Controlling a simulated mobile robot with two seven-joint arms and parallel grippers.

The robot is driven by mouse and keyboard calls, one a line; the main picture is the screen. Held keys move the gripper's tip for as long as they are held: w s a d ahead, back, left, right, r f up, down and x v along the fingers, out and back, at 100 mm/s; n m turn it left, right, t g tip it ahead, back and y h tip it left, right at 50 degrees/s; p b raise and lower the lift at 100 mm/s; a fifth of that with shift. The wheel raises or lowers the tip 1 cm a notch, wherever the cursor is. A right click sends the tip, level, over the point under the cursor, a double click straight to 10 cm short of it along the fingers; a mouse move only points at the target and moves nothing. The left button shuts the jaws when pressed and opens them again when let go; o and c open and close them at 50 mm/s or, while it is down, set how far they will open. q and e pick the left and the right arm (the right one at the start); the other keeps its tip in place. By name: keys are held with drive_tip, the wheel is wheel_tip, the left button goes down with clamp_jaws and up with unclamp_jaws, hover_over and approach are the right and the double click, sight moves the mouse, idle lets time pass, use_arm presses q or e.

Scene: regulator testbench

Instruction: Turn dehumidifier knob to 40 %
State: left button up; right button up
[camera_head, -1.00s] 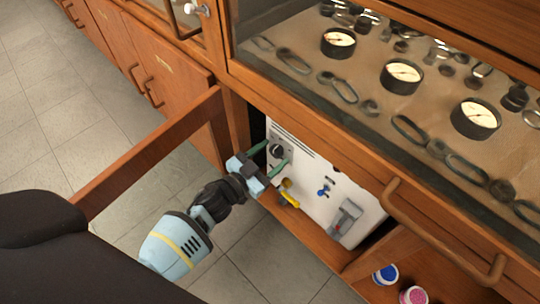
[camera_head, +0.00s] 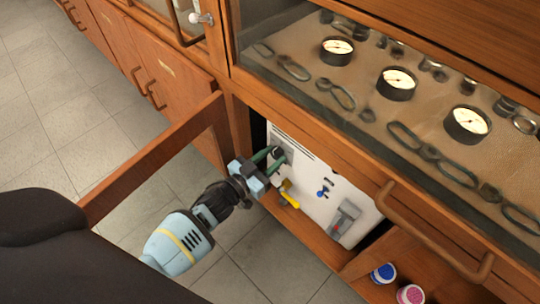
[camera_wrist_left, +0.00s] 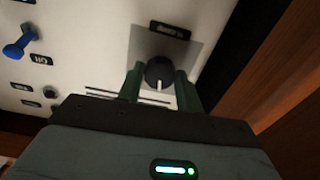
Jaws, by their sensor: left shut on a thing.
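The black dehumidifier knob (camera_wrist_left: 159,73) sits on a grey square plate on the white panel (camera_head: 310,203), with a white pointer line toward the bottom of the left wrist view. My left gripper (camera_head: 270,164) has its green fingers on both sides of the knob, shut on it. The fingers also show in the left wrist view (camera_wrist_left: 160,86). In the head view the knob is largely hidden by the fingers. The label above the knob is too small to read. My right gripper is not in view.
The panel also has a yellow handle (camera_head: 289,199), a blue valve (camera_head: 323,192) and a grey lever (camera_head: 345,217). An open wooden door (camera_head: 150,160) stands left of my arm. A blue jar (camera_head: 384,273) and a pink jar (camera_head: 410,294) stand at lower right.

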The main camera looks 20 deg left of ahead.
use_arm(q)
drive_tip(key=n+p, duration=0.1)
drive_tip(key=n, duration=0.2)
drive_tip(key=shift+r, duration=0.1)
drive_tip(key=shift+n+p, duration=0.55)
drive_tip(key=shift+n, duration=0.25)
drive_tip(key=n, duration=0.3)
drive_tip(key=shift+p, duration=0.3)
drive_tip(key=shift+s+n, duration=0.1)
drive_tip(key=shift+n, duration=0.9)
drive_tip(key=o, duration=1)
